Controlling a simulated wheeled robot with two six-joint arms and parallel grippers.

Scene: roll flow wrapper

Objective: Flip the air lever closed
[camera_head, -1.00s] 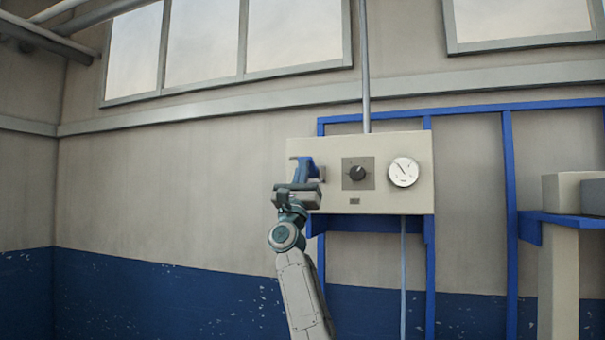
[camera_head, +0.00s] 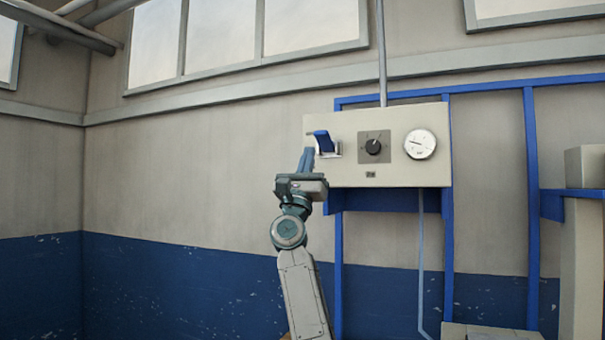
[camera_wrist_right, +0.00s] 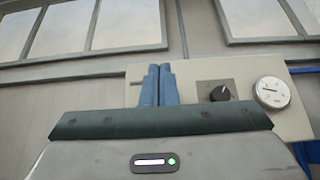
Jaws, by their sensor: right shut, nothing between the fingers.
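The air lever (camera_head: 324,141) is a blue handle on a small pale bracket at the left end of the cream wall panel (camera_head: 396,176). It sticks out from the panel, with its blue end toward the upper left. My right gripper (camera_head: 307,153) is just below and left of the lever, its blue fingers pointing up, shut and empty. In the head view I cannot tell whether a fingertip touches the lever. In the right wrist view the shut fingers (camera_wrist_right: 158,85) stand in front of the panel's left part, and the lever is not discernible there. My left gripper is not in view.
The panel also carries a dark rotary knob (camera_head: 373,146) and a round white gauge (camera_head: 420,144). Blue frame posts (camera_head: 531,200) and a beige box on a ledge (camera_head: 586,167) stand to the right. The wall left of my arm is clear.

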